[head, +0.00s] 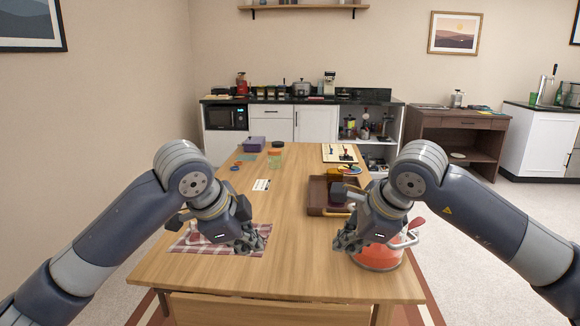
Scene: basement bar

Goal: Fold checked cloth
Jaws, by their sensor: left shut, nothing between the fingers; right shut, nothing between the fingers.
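The checked cloth (229,249) is red-brown and white and lies on the near left part of the wooden table. My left arm and gripper cover part of it, so I cannot tell its full outline or whether it is folded. My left gripper (248,246) is shut and empty, over the right part of the cloth. I cannot tell whether it touches the cloth. My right gripper (343,246) is shut and empty, at the left side of a red pot, well to the right of the cloth.
The red pot (378,259) stands at the table's near right. A brown tray (317,197) with things in it lies behind it. A jar (275,157), purple container (253,143), card (262,185) and pale board (333,151) are farther back. The table's middle between my grippers is clear.

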